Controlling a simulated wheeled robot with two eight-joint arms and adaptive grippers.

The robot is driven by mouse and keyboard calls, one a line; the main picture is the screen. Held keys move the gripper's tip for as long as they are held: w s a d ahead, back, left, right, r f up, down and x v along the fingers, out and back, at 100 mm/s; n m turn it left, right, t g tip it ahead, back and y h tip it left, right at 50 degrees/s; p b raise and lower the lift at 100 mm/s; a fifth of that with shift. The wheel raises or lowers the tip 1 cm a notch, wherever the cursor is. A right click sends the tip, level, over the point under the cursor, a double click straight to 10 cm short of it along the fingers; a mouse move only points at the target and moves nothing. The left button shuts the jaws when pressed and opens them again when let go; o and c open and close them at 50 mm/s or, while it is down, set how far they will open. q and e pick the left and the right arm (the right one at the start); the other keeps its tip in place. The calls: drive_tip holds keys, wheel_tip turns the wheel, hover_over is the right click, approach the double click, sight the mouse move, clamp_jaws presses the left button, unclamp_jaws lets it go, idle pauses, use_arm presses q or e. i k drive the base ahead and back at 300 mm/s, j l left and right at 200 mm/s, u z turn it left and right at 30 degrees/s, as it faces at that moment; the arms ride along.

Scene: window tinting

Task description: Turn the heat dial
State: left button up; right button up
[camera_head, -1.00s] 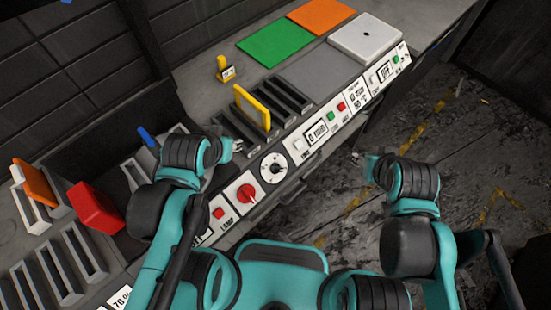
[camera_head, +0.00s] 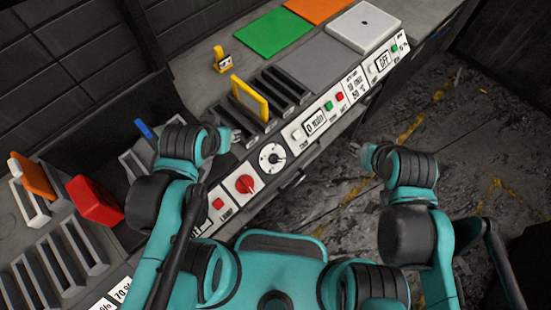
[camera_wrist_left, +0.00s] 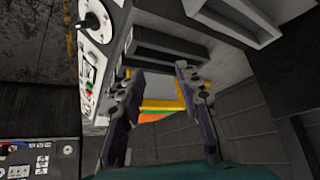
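A round white dial with a black centre (camera_head: 272,157) is on the sloped front panel, and a red knob (camera_head: 245,184) sits to its lower left. I cannot read which label belongs to the dial. In the left wrist view a white dial with a black knob (camera_wrist_left: 97,20) shows at the upper left, outside the fingers. My left gripper (camera_head: 236,135) is just up and left of the dial, apart from it. In its wrist view the fingers (camera_wrist_left: 155,72) are spread with nothing between them. My right gripper (camera_head: 368,155) hangs over the floor, away from the panel; its opening is unclear.
A yellow frame (camera_head: 250,100) stands in a dark slotted rack behind the panel. Green (camera_head: 273,32) and orange sheets and a white plate (camera_head: 364,27) lie farther back. A red block (camera_head: 95,201) and an orange piece (camera_head: 36,176) are at the left. Open floor lies right.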

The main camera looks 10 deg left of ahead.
sight(274, 158)
drive_tip(key=k+l+u, duration=0.25)
drive_tip(key=k, duration=0.15)
drive_tip(key=k+l+u, duration=0.3)
drive_tip(key=k, duration=0.15)
drive_tip(key=j, duration=0.1)
